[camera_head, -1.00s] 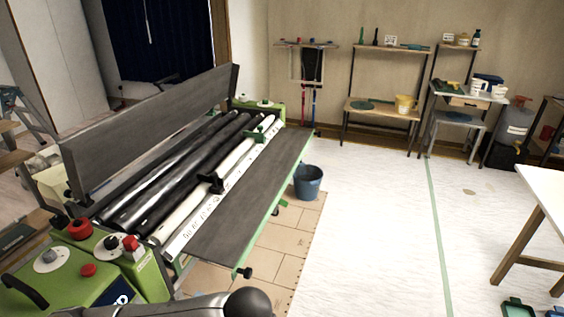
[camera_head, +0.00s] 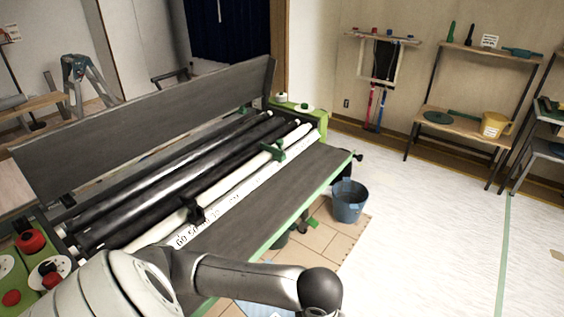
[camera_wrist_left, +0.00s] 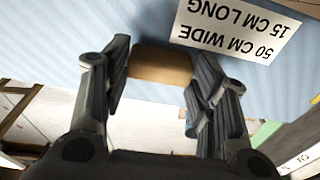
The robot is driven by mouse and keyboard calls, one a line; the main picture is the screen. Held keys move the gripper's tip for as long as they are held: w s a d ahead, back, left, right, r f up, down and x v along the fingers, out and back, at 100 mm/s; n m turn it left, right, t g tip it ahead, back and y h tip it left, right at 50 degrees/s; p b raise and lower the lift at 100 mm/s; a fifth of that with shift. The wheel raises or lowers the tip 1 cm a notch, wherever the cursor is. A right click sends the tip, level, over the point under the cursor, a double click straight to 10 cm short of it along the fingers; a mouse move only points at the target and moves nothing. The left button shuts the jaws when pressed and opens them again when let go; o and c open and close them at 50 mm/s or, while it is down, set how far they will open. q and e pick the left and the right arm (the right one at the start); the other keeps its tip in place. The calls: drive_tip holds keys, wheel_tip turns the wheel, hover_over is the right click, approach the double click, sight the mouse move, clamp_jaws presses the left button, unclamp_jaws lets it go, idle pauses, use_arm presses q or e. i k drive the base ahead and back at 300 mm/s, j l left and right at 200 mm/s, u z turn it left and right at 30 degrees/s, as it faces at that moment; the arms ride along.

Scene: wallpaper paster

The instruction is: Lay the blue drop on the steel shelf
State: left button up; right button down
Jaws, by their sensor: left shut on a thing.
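The blue drop (camera_wrist_left: 60,25) fills the top of the left wrist view as a pale blue striped sheet. A white label (camera_wrist_left: 235,28) on it reads "50 CM WIDE 15 CM LONG", upside down. My left gripper (camera_wrist_left: 158,66) is shut on a brown tab or block at the sheet's edge. In the head view a small pale blue piece (camera_head: 262,309) shows below my left arm; the gripper itself is hidden there. A grey-framed shelf (camera_head: 546,148), perhaps the steel shelf, is cut off at the right edge. My right gripper is out of view.
The pasting machine (camera_head: 262,200) with rollers stands in front of me on the left. A blue bucket (camera_head: 349,203) stands beside it. A wooden shelf (camera_head: 455,123) with a yellow can (camera_head: 493,125) stands at the back wall. The white floor (camera_head: 430,240) is clear.

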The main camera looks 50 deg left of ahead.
sight(270, 207)
drive_tip(key=i+u, duration=0.5)
drive_tip(key=i+l+u, duration=0.2)
drive_tip(key=u, duration=0.3)
drive_tip(key=i+l+u, duration=0.6)
drive_tip(key=u, duration=0.25)
drive_tip(key=i+l+u, duration=0.2)
drive_tip(key=u, duration=0.2)
drive_tip(key=i+l+u, duration=0.15)
drive_tip(key=l+u, duration=0.25)
drive_tip(key=i+l+u, duration=0.15)
drive_tip(key=u, duration=0.25)
drive_tip(key=i+l+u, duration=0.1)
drive_tip(key=l+u, duration=0.8)
drive_tip(key=l, duration=0.15)
